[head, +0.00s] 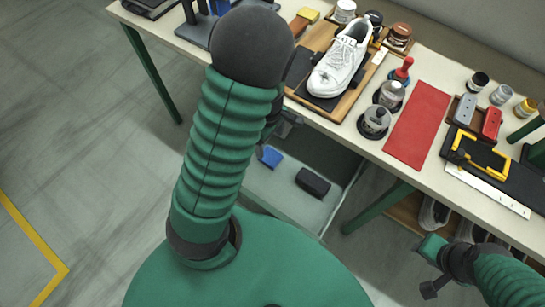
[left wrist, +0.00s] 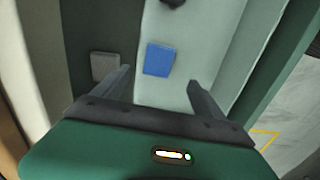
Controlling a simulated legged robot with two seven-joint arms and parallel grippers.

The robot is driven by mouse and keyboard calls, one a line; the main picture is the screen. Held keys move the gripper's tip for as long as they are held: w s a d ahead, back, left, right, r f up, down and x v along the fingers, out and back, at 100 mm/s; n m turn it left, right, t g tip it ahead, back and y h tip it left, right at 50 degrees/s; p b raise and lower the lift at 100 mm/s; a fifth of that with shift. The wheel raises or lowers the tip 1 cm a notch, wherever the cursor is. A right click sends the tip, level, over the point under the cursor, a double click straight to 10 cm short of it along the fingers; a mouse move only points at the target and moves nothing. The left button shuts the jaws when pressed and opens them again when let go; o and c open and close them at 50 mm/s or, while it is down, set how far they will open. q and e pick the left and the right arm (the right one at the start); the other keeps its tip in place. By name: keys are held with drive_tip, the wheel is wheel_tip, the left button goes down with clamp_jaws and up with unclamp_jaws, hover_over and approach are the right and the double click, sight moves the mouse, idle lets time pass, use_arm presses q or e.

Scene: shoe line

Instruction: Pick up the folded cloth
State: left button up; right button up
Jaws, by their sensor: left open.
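A small blue folded piece (head: 269,156), which looks like the folded cloth, lies on a pale surface below the table's front edge. In the left wrist view the blue piece (left wrist: 159,60) lies flat beyond the gap between my left fingers, apart from them. My left gripper (left wrist: 158,78) is open and empty, pointing down towards it. In the head view, my left arm hides most of that gripper. My right gripper (head: 432,266) is at the lower right, away from the cloth; its jaw opening is unclear.
A dark block (head: 313,182) lies right of the blue piece, and a grey square (left wrist: 105,66) left of it in the wrist view. The table (head: 350,133) above holds a white shoe (head: 340,60), jars and a red mat (head: 417,125). A green leg (head: 378,207) stands nearby.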

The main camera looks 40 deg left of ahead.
use_arm(q)
drive_tip(key=b, duration=0.1)
hover_over(270, 156)
wheel_tip(270, 156, down, 5)
drive_tip(key=shift+w+d+r, duration=0.1)
drive_tip(key=shift+w, duration=0.05)
drive_tip(key=shift+d+f, duration=0.25)
drive_tip(key=shift+f, duration=0.05)
drive_tip(key=shift+d+f, duration=0.15)
drive_tip(key=shift+d, duration=0.05)
drive_tip(key=f+b, duration=0.1)
drive_tip(key=f, duration=0.1)
drive_tip(key=a+f+b, duration=0.1)
drive_tip(key=f, duration=0.2)
drive_tip(key=shift+a, duration=0.25)
drive_tip(key=shift+d+r, duration=0.2)
drive_tip(key=c, duration=0.5)
drive_tip(key=shift+d, duration=0.2)
drive_tip(key=c, duration=0.9)
drive_tip(key=shift+a, duration=0.2)
use_arm(e)
drive_tip(key=x, duration=0.4)
drive_tip(key=shift+s+d+f, duration=0.2)
drive_tip(key=shift+s+d, duration=0.05)
drive_tip(key=shift+d, duration=0.05)
